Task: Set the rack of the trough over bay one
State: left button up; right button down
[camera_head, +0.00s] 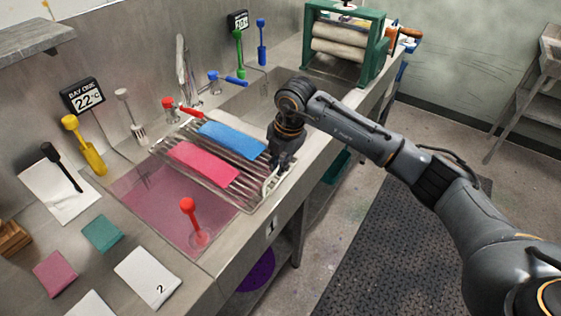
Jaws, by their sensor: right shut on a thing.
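The wire rack (237,187) of the trough lies across the sink, with a pink cloth (203,164) and a blue cloth (232,140) on it. My right gripper (276,170) is shut on the rack's right end, by its handle. Bay one (145,195), filled with pinkish liquid, is left of and partly under the rack. Its front edge carries a "1". Whether the rack rests on the rims or hangs just above them is hard to tell. My left gripper is out of view.
A red plunger (188,208) stands in bay one near its front. Yellow (72,130) and grey (124,102) tools stand behind. A green-framed roller press (345,45) is at the far end. Swatches and cards (148,275) lie on the near left counter.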

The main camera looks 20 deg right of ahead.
jog(key=shift+s+a, duration=0.1)
jog(key=shift+a, duration=0.05)
jog(key=c, duration=1.4)
grip_release()
jog(key=shift+s+a, duration=0.1)
jog(key=shift+r, duration=0.1)
jog(key=shift+r, duration=0.3)
notch_tip(320, 180, up, 11)
jog(key=s+d, duration=0.1)
jog(key=shift+s+d, duration=0.2)
jog(key=shift+s, duration=0.2)
